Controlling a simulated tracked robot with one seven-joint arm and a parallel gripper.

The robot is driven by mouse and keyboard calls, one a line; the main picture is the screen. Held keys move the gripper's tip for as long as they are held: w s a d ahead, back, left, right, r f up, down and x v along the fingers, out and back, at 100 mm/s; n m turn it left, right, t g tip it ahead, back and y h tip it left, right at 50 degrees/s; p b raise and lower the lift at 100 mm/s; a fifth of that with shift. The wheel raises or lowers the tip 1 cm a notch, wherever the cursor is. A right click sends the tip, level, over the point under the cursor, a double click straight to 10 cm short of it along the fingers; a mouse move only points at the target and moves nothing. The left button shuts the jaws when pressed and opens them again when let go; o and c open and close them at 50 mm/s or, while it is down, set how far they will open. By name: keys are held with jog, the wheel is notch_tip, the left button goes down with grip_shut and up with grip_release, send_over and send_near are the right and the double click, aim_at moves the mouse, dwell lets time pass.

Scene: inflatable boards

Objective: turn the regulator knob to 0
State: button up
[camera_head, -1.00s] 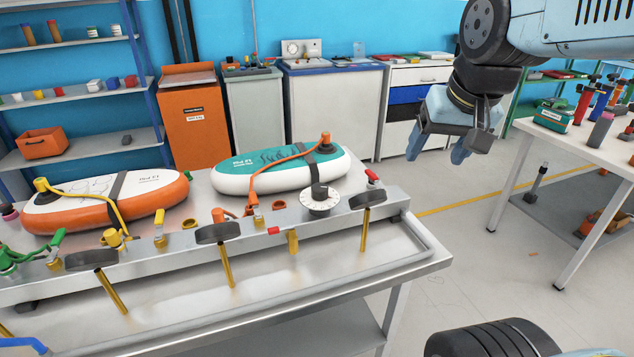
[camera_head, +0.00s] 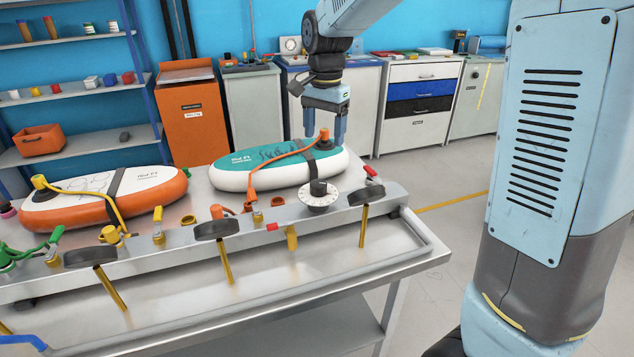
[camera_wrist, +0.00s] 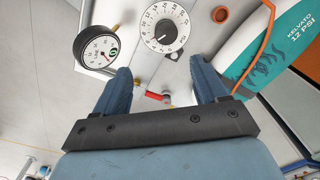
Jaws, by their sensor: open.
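The regulator knob (camera_head: 318,187) is a dark knob on a round white dial (camera_head: 318,204) at the right part of the metal rail. In the wrist view the knob (camera_wrist: 166,31) and its numbered dial (camera_wrist: 151,42) show near the top centre; the numeral it points at is too small to read surely. My gripper (camera_head: 325,140) is open and empty, pointing down above and behind the dial, over the right end of the teal board. In the wrist view its two fingers (camera_wrist: 160,76) are apart, and the dial lies beyond their tips, not touched.
A round gauge (camera_wrist: 98,47) stands beside the dial. A red-handled valve (camera_head: 373,173) is close to its right. The teal board (camera_head: 275,168) with an orange hose lies behind the rail; an orange board (camera_head: 105,198) lies left.

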aim_at(318, 183)
jog(key=f, duration=0.5)
jog(key=a+f, duration=0.1)
jog(key=f, duration=0.8)
jog(key=shift+w+a+f, duration=0.15)
jog(key=shift+w+f, duration=0.25)
jog(key=shift+c, duration=0.5)
jog(key=c, duration=0.9)
jog(key=shift+a, duration=0.25)
jog(key=shift+c, duration=0.3)
jog(key=shift+d, duration=0.15)
